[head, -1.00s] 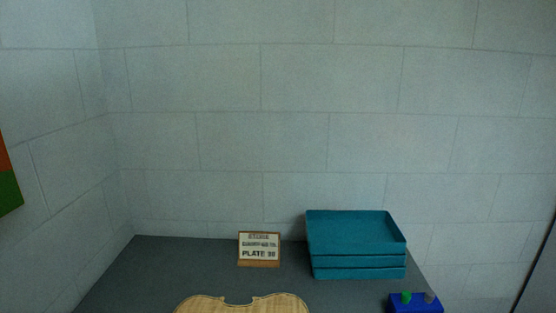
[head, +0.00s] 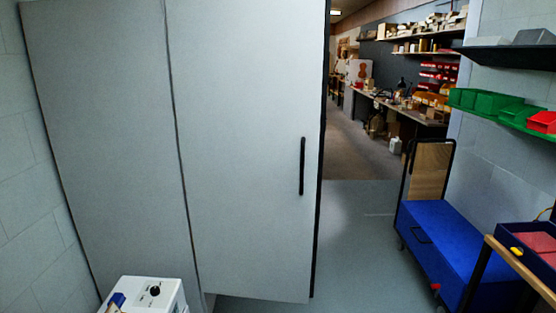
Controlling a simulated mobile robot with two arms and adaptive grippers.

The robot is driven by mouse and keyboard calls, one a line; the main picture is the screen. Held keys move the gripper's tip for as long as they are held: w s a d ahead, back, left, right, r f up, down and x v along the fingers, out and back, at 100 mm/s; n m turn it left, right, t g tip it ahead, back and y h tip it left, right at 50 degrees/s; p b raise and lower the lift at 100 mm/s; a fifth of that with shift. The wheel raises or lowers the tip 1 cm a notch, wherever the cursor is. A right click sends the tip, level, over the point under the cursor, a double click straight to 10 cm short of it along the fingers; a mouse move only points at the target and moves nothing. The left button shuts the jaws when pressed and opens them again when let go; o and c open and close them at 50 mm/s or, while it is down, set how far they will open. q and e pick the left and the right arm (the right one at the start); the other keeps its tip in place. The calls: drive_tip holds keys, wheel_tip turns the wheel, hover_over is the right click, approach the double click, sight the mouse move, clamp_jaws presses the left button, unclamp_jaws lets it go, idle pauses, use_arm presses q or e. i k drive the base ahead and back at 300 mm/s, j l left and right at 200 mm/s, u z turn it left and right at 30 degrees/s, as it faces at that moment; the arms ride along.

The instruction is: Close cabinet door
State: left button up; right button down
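A tall pale grey cabinet door (head: 245,130) with a black vertical handle (head: 302,166) fills the middle of the head view. A second grey panel of the cabinet (head: 105,130) stands to its left. The handled door's lower edge hangs above the floor and its free right edge is dark. Whether it stands ajar I cannot tell for sure. Neither of my grippers shows in the head view.
A white box with a black knob (head: 155,293) stands at the lower left, in front of the cabinet. A blue cart (head: 445,245) and a wooden-edged bench are at the right. Open floor (head: 350,235) runs between, towards a workshop bench (head: 400,105) behind.

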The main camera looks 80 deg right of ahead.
sight(249, 78)
drive_tip(key=z, duration=2.25)
